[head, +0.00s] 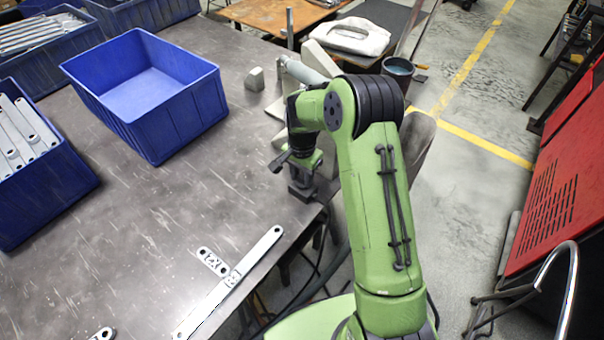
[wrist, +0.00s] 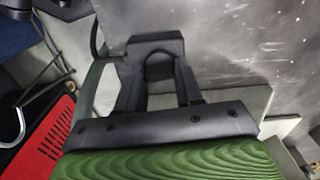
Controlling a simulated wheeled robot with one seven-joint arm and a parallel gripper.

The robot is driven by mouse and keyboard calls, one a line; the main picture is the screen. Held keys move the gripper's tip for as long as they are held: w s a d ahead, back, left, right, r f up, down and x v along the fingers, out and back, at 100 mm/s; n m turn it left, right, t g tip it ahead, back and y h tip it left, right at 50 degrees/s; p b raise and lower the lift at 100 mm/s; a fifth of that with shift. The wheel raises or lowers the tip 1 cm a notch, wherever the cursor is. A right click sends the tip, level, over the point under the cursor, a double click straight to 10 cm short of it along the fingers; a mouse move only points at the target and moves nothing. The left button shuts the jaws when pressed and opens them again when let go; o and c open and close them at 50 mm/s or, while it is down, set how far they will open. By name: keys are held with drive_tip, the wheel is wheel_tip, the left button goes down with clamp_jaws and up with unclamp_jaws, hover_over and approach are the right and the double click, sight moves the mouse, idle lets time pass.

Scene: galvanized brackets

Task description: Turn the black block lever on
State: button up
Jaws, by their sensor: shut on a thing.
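The black block lever (head: 300,191) stands at the right edge of the dark metal table. A short dark handle (head: 277,163) sticks out to its left. My gripper (head: 302,166) points down onto it from above, and my arm hides part of it. In the wrist view, the two black fingers of my gripper (wrist: 158,82) stand on either side of a rounded dark part of the lever (wrist: 155,43) and are closed on it. A thin curved black piece shows left of the fingers. The exact angle of the lever is hard to tell.
An empty blue bin (head: 205,105) stands on the table, left of the lever. Another blue bin (head: 60,195) holds metal brackets at far left. Flat brackets (head: 235,287) lie near the front edge. A small grey block (head: 255,79) sits behind. The table's middle is clear.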

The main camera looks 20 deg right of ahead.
sight(302, 177)
drive_tip(key=shift+m, duration=0.5)
drive_tip(key=o, duration=1.1)
drive_tip(key=shift+c, duration=0.2)
wheel_tip(302, 177, up, 16)
drive_tip(key=p, duration=0.4)
drive_tip(key=shift+f, duration=0.1)
